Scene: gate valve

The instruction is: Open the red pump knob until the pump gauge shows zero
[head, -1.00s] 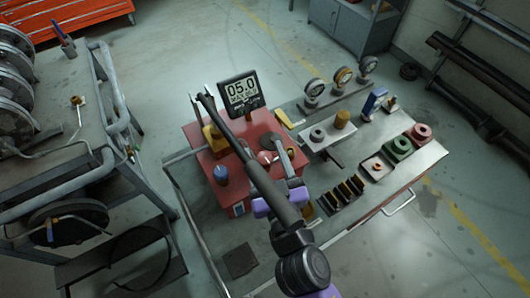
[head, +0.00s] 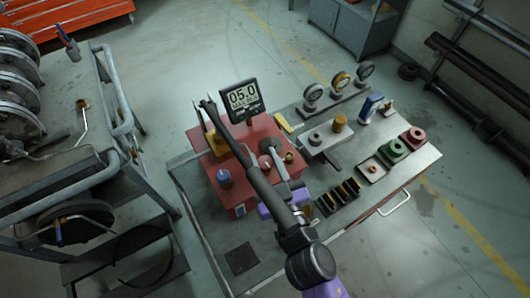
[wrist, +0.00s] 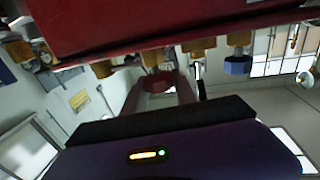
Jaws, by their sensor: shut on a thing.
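The pump is a red box (head: 205,137) on the bench, with a black digital pump gauge (head: 242,97) behind it reading 05.0. A round red knob (head: 264,161) shows on the box beside my dark arm. In the wrist view a red knob-like shape (wrist: 132,97) lies just beyond the dark edge of my gripper (wrist: 160,108). My arm hides much of the grip in the head view, and the contact itself is not clear.
A blue knob (head: 223,177) and yellow fittings stand on the red box near my gripper. To the right are several dial gauges (head: 340,81), a yellow-topped grey block (head: 325,139), a black rack (head: 338,195) and green and red flanged parts. A cart (head: 60,165) with reels stands left.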

